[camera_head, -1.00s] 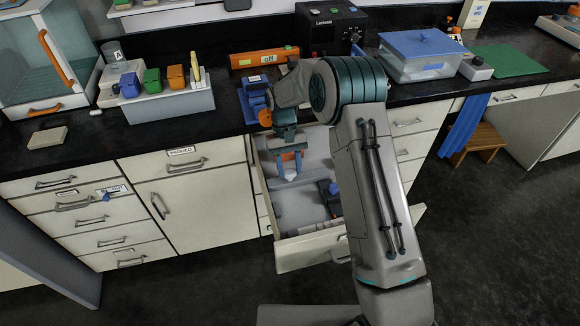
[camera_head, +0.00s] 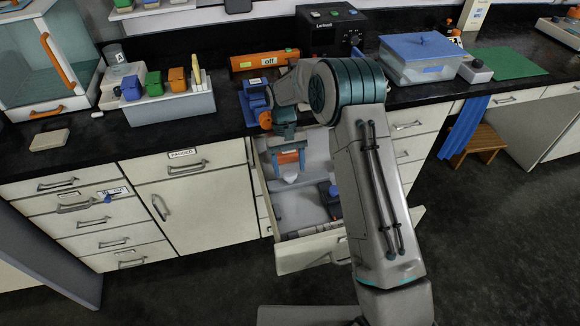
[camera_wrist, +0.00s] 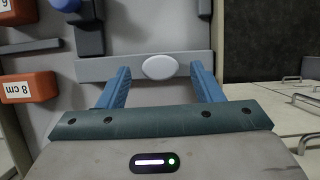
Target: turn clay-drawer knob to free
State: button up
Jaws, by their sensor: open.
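A small blue knob (camera_head: 107,199) sits beside a label on the second drawer front of the left cabinet. The label is too small to read. My gripper (camera_head: 290,174) is over the open middle drawer, far to the right of that knob. In the wrist view its two blue fingers (camera_wrist: 160,70) are spread apart. A white oval piece (camera_wrist: 159,67) shows between their tips, against a grey bar (camera_wrist: 105,69). I cannot tell whether the fingers touch it. The white piece also shows below the fingers in the head view (camera_head: 291,179).
A rack of coloured blocks (camera_head: 170,107), a blue device with an orange knob (camera_head: 256,98) and a lidded clear box (camera_head: 420,66) stand on the counter.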

jog(key=p+v, duration=0.7)
jog(key=v, duration=0.5)
jog(key=shift+r+p, duration=0.25)
jog(key=shift+p, duration=0.1)
jog(key=shift+w+a, duration=0.1)
jog(key=s+d+r+t, duration=0.1)
jog(key=s+d+r, duration=0.25)
jog(key=r, duration=0.25)
jog(key=s+d+r+m+t, duration=0.1)
jog(key=s+d+r, duration=0.25)
jog(key=r, duration=0.25)
jog(key=s+d+r+t, duration=0.2)
jog(key=s+d+r, duration=0.15)
jog(key=r, duration=0.25)
jog(key=s+d+m+t, duration=0.1)
jog(key=s+d+t, duration=0.1)
jog(key=s, duration=0.8)
jog(key=s+d+r+m+t+y, duration=0.1)
jog(key=s+d, duration=0.4)
jog(key=s, duration=0.6)
jog(key=shift+t, duration=0.4)
